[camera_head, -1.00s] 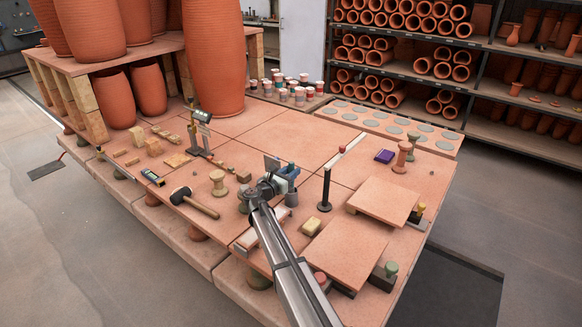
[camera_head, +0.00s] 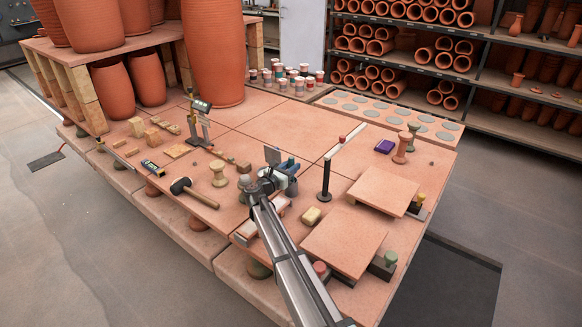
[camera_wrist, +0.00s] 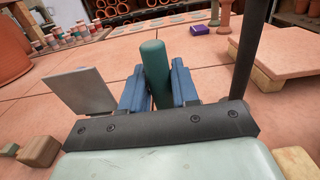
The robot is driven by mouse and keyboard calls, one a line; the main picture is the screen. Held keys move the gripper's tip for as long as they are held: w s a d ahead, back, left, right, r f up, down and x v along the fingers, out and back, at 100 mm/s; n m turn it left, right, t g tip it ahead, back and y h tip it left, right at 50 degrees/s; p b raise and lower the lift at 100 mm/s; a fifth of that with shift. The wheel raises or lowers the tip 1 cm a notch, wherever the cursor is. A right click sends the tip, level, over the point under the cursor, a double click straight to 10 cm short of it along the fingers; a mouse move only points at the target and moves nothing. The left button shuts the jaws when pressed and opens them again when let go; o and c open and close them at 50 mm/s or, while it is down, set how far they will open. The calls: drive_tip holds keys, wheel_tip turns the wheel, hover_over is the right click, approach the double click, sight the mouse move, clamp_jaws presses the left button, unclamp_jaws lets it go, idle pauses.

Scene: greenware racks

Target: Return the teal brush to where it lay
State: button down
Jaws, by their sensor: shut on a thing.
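My gripper (camera_head: 287,170) is above the middle of the tiled table in the head view. In the wrist view, its two blue fingers (camera_wrist: 158,86) are shut on the teal brush (camera_wrist: 153,62), one on each side. The brush shows as a smooth, round-ended teal cylinder, nearly upright and leaning slightly left. Its lower part is hidden behind the gripper's dark bar. I cannot tell whether it touches the table.
A grey square plate (camera_wrist: 80,91) stands left of the fingers. A black post (camera_head: 326,180) with a white arm rises to the right.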

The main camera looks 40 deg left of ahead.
drive_tip(key=shift+f, duration=0.35)
drive_tip(key=c, duration=0.8)
unclamp_jaws()
drive_tip(key=s, duration=1.3)
drive_tip(key=shift+s, duration=0.4)
drive_tip(key=shift+w, duration=0.1)
